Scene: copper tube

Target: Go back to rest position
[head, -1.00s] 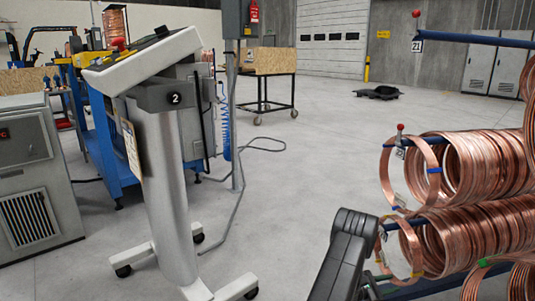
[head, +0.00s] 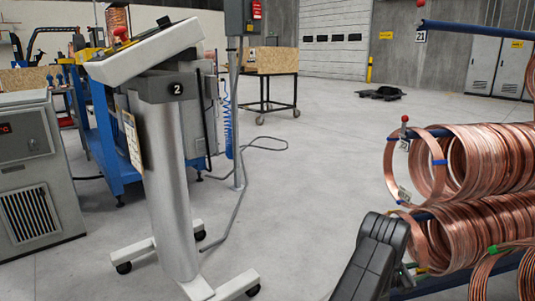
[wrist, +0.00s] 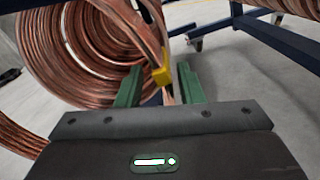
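My gripper (wrist: 160,88) shows in the wrist view with two green fingers standing apart. A thin copper strand and a yellow tag (wrist: 162,75) appear in the gap between them, and I cannot tell whether either finger touches the strand. A large copper coil (wrist: 60,55) fills the upper left of that view, just beyond the left finger. In the head view my dark arm is at the lower right, beside the lower copper coils (head: 465,238); the fingertips are hidden there.
Upper copper coils (head: 480,158) hang on a blue rack arm (head: 470,36) structure at the right. A console stand (head: 165,180) on casters is left of centre, with a grey cabinet (head: 35,170) further left. A wheeled cart (head: 268,85) stands behind. The middle floor is clear.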

